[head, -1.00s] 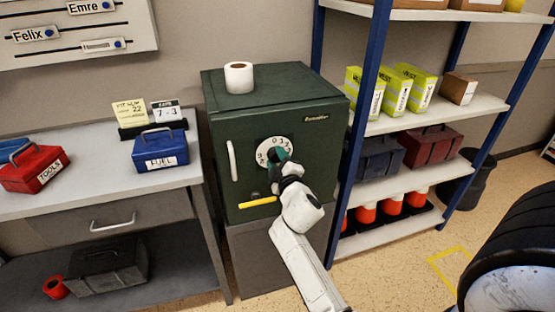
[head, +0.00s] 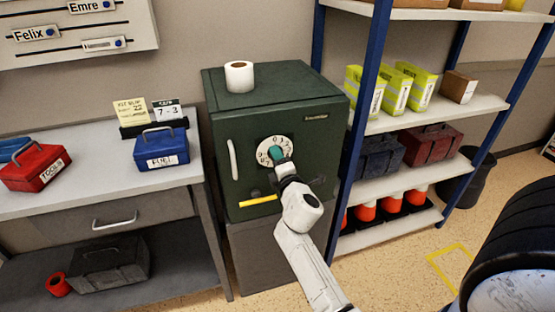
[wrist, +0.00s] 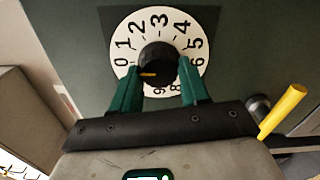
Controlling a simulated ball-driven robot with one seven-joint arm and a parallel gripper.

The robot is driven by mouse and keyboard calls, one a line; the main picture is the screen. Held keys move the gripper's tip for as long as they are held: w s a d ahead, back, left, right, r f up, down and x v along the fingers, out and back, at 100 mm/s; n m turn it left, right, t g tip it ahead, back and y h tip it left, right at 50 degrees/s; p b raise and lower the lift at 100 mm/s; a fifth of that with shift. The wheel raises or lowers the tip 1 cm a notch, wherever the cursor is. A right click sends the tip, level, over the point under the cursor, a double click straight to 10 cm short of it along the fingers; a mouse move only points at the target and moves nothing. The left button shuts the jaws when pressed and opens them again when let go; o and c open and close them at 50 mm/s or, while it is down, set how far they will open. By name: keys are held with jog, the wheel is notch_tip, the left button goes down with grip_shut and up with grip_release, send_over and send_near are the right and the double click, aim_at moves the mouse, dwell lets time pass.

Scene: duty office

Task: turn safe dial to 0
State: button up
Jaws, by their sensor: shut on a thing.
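The dark green safe (head: 225,120) stands between the desk and the shelving. Its white numbered dial (head: 263,146) is on the door, partly covered by my gripper (head: 279,153). In the wrist view the dial face (wrist: 126,30) has a black knob (wrist: 157,60) at its centre. The knob bears a short orange mark; I cannot tell which numeral it points to. My gripper's teal fingers (wrist: 158,82) are shut on the knob, one on each side. They hide part of the dial's lower numerals.
A yellow-gripped lever (head: 258,201) sticks out below the dial, also close to my gripper's right in the wrist view (wrist: 283,110). A pale upright handle (head: 233,160) is at the door's left. A paper roll (head: 239,77) stands on top. Shelving (head: 372,80) borders the right.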

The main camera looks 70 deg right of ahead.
jog(key=shift+f, duration=0.1)
dwell(0.4)
jog(key=o, duration=1.1)
jog(key=shift+c, duration=0.2)
jog(key=b+v, duration=0.2)
jog(key=v, duration=0.8)
jog(key=shift+s+a, duration=0.25)
jog(key=shift+a, duration=0.05)
